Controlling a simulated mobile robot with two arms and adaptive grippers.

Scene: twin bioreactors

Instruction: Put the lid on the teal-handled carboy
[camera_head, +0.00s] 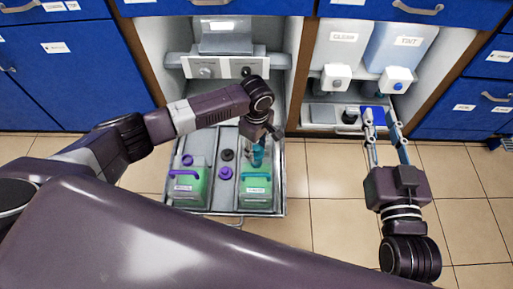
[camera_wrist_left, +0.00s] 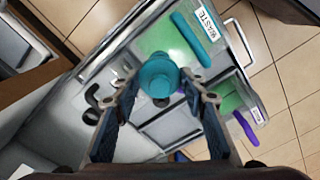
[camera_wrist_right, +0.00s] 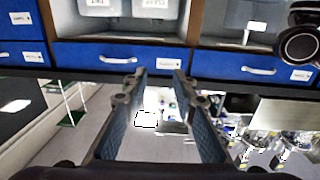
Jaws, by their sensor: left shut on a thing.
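The teal-handled carboy (camera_head: 256,197), a green container with a white label, stands in the right part of an open drawer tray. Its teal handle also shows in the left wrist view (camera_wrist_left: 191,40). My left gripper (camera_wrist_left: 160,92) is shut on the teal lid (camera_wrist_left: 158,72), which shows above the carboy in the head view (camera_head: 258,155). The lid hides the carboy's opening, so I cannot tell whether they touch. My right gripper (camera_head: 382,122) is open and empty, in front of the right cabinet, away from the carboy.
A purple-handled green carboy (camera_head: 188,192) stands in the drawer's left part. A purple lid (camera_head: 225,173) and a dark round piece (camera_head: 227,155) lie between the carboys. The drawer's front rim (camera_head: 225,214) borders clear tiled floor. Large jugs (camera_head: 400,45) stand in the right cabinet.

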